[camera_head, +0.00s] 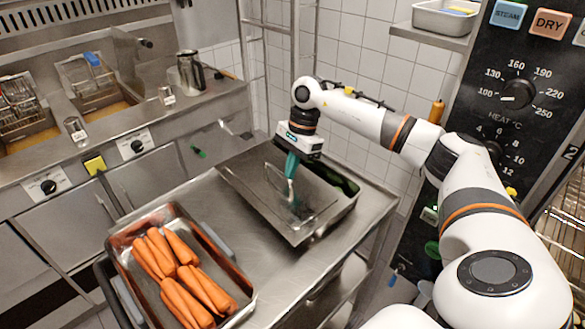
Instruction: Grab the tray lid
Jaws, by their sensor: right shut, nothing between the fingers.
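The tray lid (250,182) is a flat grey metal sheet on the steel table. It lies askew over a metal tray (343,209), covering most of it and reaching past its left side. Dark green contents show at the tray's uncovered right end. My right gripper (291,174) points down over the lid's middle with its teal fingers shut and empty. The fingertips are close to the lid's handle (291,192); I cannot tell whether they touch it. My left gripper is not in view.
A metal tray of carrots (181,275) stands at the table's front left. Bare steel table (200,196) lies between it and the lid. Fryers with baskets (92,78) and a metal jug (190,70) are at the back left. A control panel (510,100) rises at right.

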